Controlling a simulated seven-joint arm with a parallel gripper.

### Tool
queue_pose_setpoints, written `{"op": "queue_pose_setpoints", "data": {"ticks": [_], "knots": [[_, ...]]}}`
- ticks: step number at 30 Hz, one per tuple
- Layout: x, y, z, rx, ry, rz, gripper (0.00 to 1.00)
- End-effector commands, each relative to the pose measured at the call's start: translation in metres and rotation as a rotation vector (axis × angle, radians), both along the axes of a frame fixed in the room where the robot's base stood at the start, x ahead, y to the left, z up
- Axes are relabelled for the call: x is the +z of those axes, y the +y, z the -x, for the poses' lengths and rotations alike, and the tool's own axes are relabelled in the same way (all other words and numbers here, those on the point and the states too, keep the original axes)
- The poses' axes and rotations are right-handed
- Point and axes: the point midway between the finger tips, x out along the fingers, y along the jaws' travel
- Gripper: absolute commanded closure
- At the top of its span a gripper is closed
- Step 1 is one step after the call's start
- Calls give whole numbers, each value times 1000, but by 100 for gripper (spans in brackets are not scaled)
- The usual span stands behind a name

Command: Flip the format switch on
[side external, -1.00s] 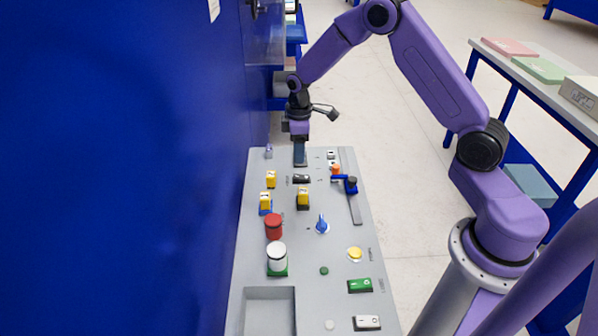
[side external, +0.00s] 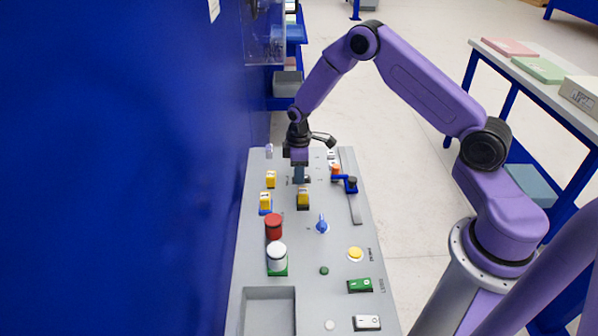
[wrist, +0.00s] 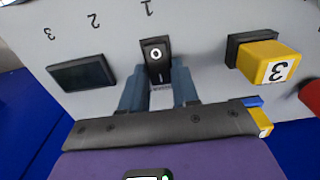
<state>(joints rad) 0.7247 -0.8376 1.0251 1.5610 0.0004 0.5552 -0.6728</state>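A black rocker switch (wrist: 156,56) with a white O near its top is on the grey panel (wrist: 205,45), below the number 1, in the wrist view. My gripper (wrist: 162,85) points down at it, its two blue-grey fingers apart with a narrow gap, near the rocker's lower end. Whether they touch it, I cannot tell. In the side view my gripper (side external: 300,180) is low over the panel's far part and hides most of this switch. A green rocker (side external: 360,286) and a white rocker (side external: 367,322) are at the near right. I cannot read a format label.
A yellow block marked 3 (wrist: 268,62) is right of the rocker, and a dark rectangular part (wrist: 83,74) is left. A yellow block (side external: 303,197) stands just nearer than my gripper. A blue-handled slider (side external: 347,182) is to the right. A blue wall (side external: 120,170) borders the left.

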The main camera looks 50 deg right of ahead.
Motion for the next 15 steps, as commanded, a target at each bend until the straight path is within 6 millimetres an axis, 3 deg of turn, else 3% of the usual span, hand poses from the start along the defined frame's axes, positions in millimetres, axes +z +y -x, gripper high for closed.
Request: {"op": "queue_pose_setpoints", "data": {"ticks": [1, 2, 3, 15], "knots": [[0, 0, 0, 0, 0, 0, 88], [0, 0, 0, 0, 0, 0, 98], [0, 0, 0, 0, 0, 0, 100], [-1, 3, -2, 1, 66, 64, 100]]}}
